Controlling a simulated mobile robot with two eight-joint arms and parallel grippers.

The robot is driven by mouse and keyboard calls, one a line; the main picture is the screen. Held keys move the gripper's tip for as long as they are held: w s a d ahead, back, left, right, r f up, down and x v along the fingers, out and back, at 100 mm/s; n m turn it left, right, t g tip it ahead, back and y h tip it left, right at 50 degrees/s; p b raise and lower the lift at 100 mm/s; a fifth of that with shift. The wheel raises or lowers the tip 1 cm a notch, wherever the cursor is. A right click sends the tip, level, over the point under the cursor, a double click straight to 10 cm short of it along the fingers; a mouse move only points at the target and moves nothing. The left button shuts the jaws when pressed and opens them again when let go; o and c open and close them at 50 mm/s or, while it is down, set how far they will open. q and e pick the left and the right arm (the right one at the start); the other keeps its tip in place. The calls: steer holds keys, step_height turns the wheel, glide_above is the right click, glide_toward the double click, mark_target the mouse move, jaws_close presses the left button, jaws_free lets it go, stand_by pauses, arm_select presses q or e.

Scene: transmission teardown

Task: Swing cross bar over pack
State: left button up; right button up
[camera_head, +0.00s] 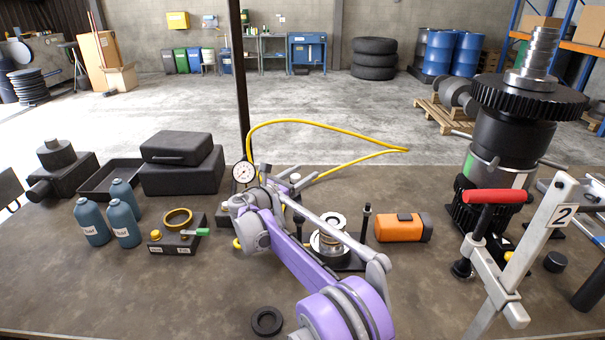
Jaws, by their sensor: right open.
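The pack (331,236) is a stack of shiny metal rings in a black fixture near the middle of the bench. A slim black post (366,219) stands upright at the fixture's right side. I cannot clearly make out the cross bar; my purple and grey arm covers the fixture's left and front. My right gripper (281,179) is open at the far end of this arm, behind and left of the pack and just right of the dial gauge (243,172). No held thing shows in it. My left gripper is out of view.
An orange case (402,228) lies right of the pack. A clamp stand with a red handle (497,196) and a tall black gear assembly (510,140) stand at the right. A black ring (267,321) lies in front.

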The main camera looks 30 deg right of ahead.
steer(key=shift+c, duration=0.2)
jaws_close()
stand_by(1.3)
